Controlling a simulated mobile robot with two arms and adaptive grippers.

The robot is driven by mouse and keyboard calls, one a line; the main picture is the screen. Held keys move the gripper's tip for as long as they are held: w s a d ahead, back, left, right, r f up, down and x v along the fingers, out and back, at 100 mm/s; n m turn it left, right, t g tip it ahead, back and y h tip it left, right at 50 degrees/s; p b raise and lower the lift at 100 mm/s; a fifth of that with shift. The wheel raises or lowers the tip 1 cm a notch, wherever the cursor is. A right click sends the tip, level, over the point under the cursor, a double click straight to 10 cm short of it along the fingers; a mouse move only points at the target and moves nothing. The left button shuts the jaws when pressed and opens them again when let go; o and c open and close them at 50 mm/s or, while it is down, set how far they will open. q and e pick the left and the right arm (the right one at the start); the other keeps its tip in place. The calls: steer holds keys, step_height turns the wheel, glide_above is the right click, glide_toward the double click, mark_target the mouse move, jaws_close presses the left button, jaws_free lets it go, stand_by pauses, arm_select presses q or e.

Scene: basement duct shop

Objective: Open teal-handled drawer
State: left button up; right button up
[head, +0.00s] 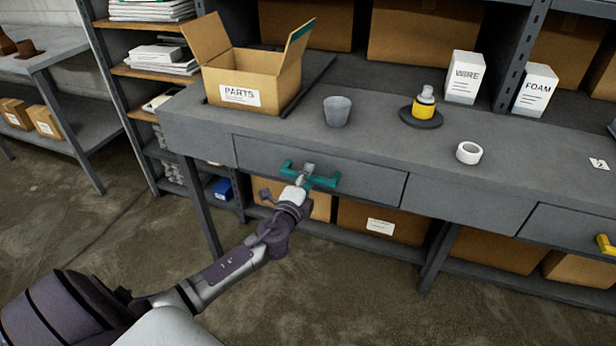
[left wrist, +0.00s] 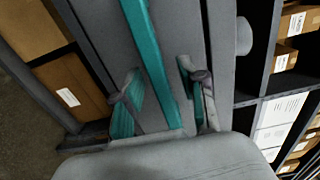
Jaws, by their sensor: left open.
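The drawer (head: 372,186) in the front of the grey workbench looks shut, its face flush with the bench. Its teal handle (head: 326,181) is a horizontal bar, partly hidden by my gripper in the head view. My left gripper (head: 302,174) is at the handle. In the left wrist view the handle bar (left wrist: 150,50) runs between the two spread fingers of the left gripper (left wrist: 158,75). Gaps show on both sides of the bar, so the gripper is open around it and not clamped. My right gripper is not in view.
On the bench (head: 400,150) stand an open parts box (head: 245,85), a grey cup (head: 337,112), a yellow bottle (head: 424,105), white tape (head: 469,152) and two white cartons. Another drawer (head: 565,233) has a yellow handle (head: 605,244). Cardboard boxes sit below. The floor in front is clear.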

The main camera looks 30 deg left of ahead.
arm_select(q)
steer(key=shift+w, duration=0.2)
steer(key=shift+c, duration=0.2)
jaws_close()
steer(key=shift+s, duration=0.1)
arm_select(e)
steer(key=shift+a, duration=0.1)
